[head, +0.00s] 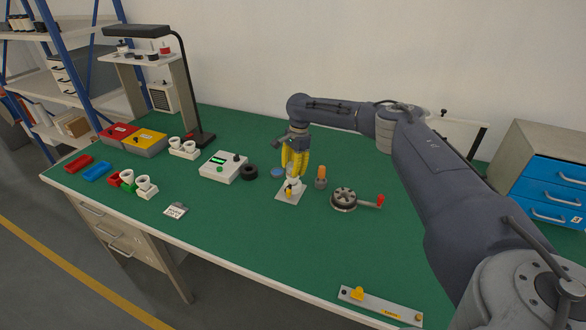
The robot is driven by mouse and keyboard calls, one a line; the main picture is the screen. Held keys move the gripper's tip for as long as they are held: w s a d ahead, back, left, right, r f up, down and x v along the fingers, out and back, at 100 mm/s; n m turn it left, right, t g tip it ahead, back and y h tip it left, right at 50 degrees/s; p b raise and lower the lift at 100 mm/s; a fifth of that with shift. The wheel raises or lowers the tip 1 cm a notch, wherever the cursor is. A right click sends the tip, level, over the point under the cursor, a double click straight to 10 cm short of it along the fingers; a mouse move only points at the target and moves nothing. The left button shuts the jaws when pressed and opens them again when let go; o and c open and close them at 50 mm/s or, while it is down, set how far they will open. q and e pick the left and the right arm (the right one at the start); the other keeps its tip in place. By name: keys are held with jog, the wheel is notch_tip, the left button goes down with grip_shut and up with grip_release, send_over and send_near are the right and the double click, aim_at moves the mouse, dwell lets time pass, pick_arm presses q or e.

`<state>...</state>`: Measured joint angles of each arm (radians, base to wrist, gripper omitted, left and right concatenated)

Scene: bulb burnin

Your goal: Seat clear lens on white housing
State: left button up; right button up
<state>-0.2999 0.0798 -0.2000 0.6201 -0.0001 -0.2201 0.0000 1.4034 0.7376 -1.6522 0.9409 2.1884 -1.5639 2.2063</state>
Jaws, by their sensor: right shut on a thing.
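My right gripper (294,163) has yellow fingers and points down over a small white plate (284,197) near the middle of the green bench. It is shut on a small piece, apparently the clear lens, which the fingers mostly hide. Just under the fingertips a small white part, apparently the white housing (292,184), stands on the plate with a yellow piece at its front. I cannot tell whether the lens touches the housing. My left gripper is not in view.
A blue-grey disc (277,172) and a black ring (249,172) lie left of the gripper. The bench front is mostly clear.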

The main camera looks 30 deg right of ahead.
jog(key=shift+f, duration=0.6)
dwell(1.1)
jog(key=o, duration=0.8)
jog(key=shift+o, duration=0.2)
jog(key=shift+r, duration=0.15)
jog(key=r, duration=0.4)
jog(key=d+r, duration=0.1)
jog(key=r, duration=0.6)
jog(key=shift+d+r, duration=0.3)
jog(key=shift+d, duration=0.05)
